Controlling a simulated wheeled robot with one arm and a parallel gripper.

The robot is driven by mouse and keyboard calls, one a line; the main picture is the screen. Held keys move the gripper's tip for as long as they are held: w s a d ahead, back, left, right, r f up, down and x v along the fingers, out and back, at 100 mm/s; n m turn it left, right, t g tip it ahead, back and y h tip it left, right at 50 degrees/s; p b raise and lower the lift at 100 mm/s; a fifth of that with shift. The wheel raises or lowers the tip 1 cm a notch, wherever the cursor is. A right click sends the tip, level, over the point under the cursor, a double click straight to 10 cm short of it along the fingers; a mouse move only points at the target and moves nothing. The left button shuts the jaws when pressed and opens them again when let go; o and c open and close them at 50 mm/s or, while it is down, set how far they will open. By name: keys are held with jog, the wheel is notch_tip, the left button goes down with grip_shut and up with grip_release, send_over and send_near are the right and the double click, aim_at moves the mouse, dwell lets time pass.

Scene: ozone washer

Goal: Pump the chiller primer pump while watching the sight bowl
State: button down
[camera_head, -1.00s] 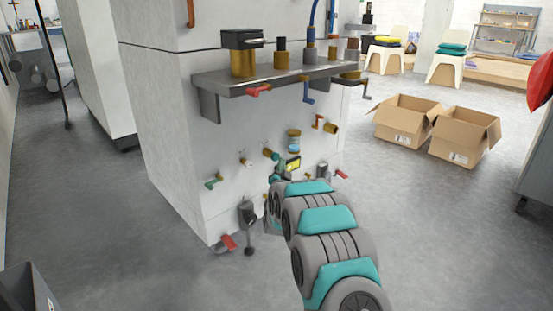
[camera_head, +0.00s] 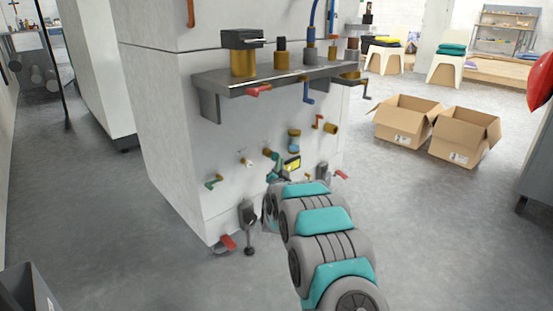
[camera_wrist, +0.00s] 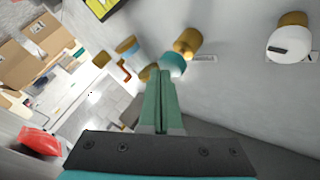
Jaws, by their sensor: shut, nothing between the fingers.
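The sight bowl appears to be the brass-capped cylinder with a pale blue middle (camera_head: 293,141), on the white cabinet front below the shelf. A brass knob (camera_head: 267,152) sticks out to its left and may be the primer pump; no label is readable. My gripper (camera_head: 276,164) is low at the cabinet front, just below this knob and partly hidden by my arm. In the wrist view my gripper (camera_wrist: 160,76) has its green fingers shut and empty. Their tips are close to a brass knob (camera_wrist: 187,42) and a blue round part (camera_wrist: 172,65); contact is unclear.
A metal shelf (camera_head: 275,77) with brass and dark fittings juts out above. Open cartons (camera_head: 402,122) stand right; floor at left is clear.

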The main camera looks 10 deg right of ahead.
jog(key=shift+w+a, duration=0.65)
jog(key=shift+w, duration=0.15)
dwell(1.1)
dwell(0.3)
jog(key=shift+s+d+b, duration=0.25)
jog(key=shift+s+d, duration=0.2)
jog(key=shift+s, duration=0.2)
jog(key=shift+s+d+b, duration=0.2)
jog(key=shift+s+d, duration=0.25)
jog(key=shift+s, duration=0.2)
jog(key=shift+d, duration=0.1)
jog(key=s+d, duration=0.1)
jog(key=s, duration=0.1)
jog(key=s+d+b, duration=0.1)
jog(key=s+d, duration=0.1)
dwell(0.5)
